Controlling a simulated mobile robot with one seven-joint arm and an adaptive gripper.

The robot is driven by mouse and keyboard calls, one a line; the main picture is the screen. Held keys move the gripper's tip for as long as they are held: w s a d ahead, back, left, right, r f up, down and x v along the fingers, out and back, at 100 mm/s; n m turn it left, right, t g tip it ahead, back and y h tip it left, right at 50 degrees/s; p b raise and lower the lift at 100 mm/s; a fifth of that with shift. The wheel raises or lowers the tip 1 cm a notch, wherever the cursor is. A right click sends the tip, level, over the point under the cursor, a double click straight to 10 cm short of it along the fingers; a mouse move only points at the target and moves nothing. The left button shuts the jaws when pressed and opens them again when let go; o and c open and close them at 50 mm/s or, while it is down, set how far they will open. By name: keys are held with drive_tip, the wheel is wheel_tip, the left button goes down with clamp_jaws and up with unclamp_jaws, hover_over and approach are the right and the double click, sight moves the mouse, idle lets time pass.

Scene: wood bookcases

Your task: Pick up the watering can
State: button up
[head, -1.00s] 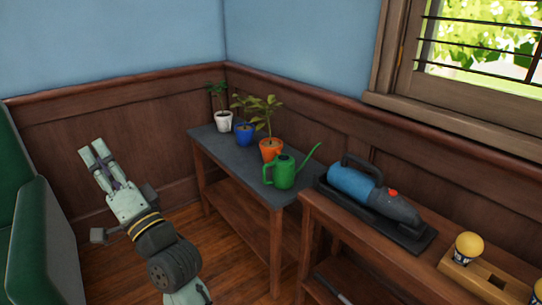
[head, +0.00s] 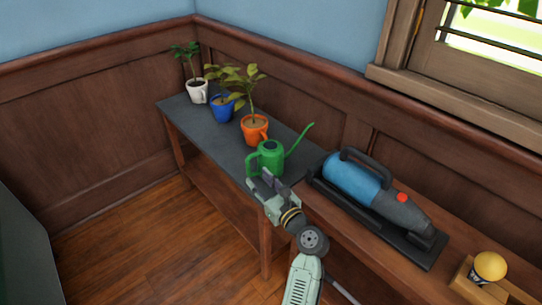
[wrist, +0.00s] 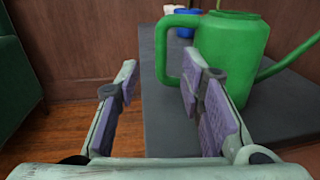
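The green watering can (head: 270,158) stands upright on the grey top of the dark table (head: 190,122), near its front end. Its spout points right and its handle faces left. My gripper (head: 263,184) is open and empty, just in front of the can on the handle side. In the wrist view, the can (wrist: 236,50) fills the upper right. Its handle loop (wrist: 161,48) appears ahead, between the lines of my open fingers (wrist: 157,85). The right finger overlaps the can's lower left side. I cannot tell whether it touches.
An orange pot (head: 254,130), a blue pot (head: 222,110) and a white pot (head: 197,93), each with a plant, stand behind the can. A blue and black handheld vacuum (head: 365,190) lies on the wooden table to the right. The floor (head: 130,240) at left is clear.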

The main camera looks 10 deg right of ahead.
sight(249, 170)
drive_tip(key=x, duration=0.5)
drive_tip(key=p+x, duration=0.1)
drive_tip(key=x, duration=0.1)
drive_tip(key=shift+w+f, duration=0.2)
drive_tip(key=shift+f, duration=0.05)
drive_tip(key=shift+c, duration=0.2)
clamp_jaws()
idle(0.5)
